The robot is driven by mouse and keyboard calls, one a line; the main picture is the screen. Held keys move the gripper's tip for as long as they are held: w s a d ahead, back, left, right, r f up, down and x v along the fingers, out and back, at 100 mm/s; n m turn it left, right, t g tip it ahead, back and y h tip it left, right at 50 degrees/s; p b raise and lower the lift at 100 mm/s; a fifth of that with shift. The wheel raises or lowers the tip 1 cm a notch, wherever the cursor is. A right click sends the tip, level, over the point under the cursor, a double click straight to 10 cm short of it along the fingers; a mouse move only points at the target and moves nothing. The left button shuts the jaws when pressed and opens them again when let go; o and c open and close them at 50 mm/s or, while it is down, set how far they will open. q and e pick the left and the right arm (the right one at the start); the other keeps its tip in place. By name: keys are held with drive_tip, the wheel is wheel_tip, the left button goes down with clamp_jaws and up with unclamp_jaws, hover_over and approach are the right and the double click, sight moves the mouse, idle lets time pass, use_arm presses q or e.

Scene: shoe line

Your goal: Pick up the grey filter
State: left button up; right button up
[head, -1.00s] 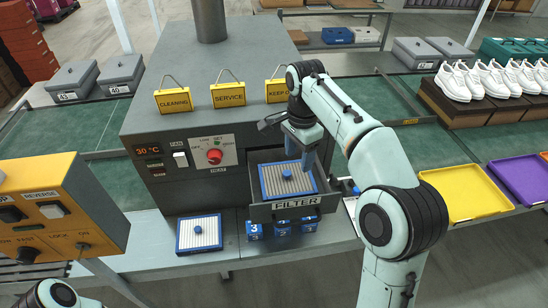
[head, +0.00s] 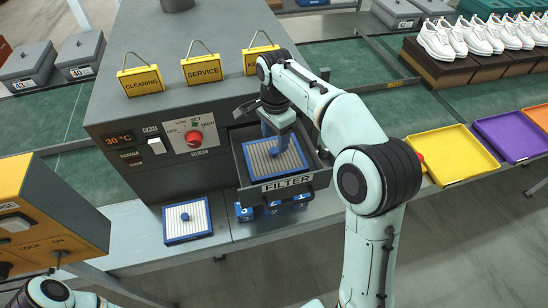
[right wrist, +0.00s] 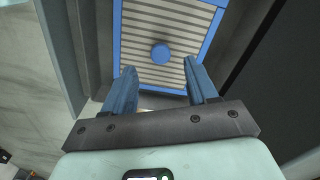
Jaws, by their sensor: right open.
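The grey filter (head: 290,162) has a blue frame, greyish pleats and a small blue knob. It lies in the open drawer (head: 287,183) labelled FILTER, at the front of the dark machine. My right gripper (head: 277,137) is over the drawer, pointing down at the filter. In the right wrist view the gripper (right wrist: 160,72) is open and empty, and the filter (right wrist: 162,22) with its knob is just beyond the fingertips, between them. A second filter (head: 187,221), with whiter pleats, lies on the bench left of the drawer. My left gripper is out of view.
Blue numbered blocks (head: 243,211) stand below the drawer. A yellow control box (head: 45,215) is at left. Yellow signs (head: 202,69) stand on the machine. Yellow (head: 450,154) and purple (head: 515,134) trays are at right, and white shoes (head: 437,40) behind.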

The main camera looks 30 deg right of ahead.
sight(274, 150)
wheel_tip(274, 150, down, 4)
drive_tip(key=shift+a+f, duration=0.1)
drive_tip(key=shift+f, duration=0.15)
drive_tip(key=shift+w, duration=0.1)
clamp_jaws()
drive_tip(key=shift+r, duration=0.1)
